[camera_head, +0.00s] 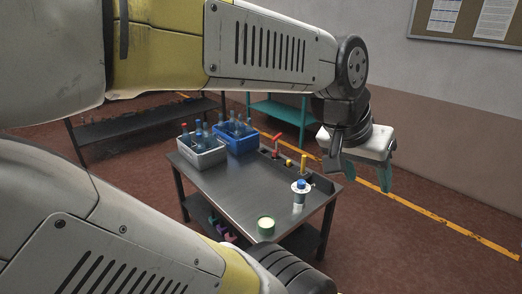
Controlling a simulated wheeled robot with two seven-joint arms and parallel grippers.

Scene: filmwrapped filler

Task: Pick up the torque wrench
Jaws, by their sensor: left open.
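My left gripper (365,173) has a white body and teal fingers. It is open, and no object shows between the fingers. A tool with a red handle (277,142) stands tilted in a dark holder along the table's far right edge. Tools with yellow ends (289,163) stand beside it. I cannot tell for certain which of these is the torque wrench. The left gripper is to the right of them and apart from them. My right gripper is not in view.
The table (235,190) also bears a grey crate (204,158) and a blue crate (240,144) of bottles, a white container with a blue top (299,197) and a green-rimmed round container (266,228). Its middle is clear. A dark bench (140,128) stands behind.

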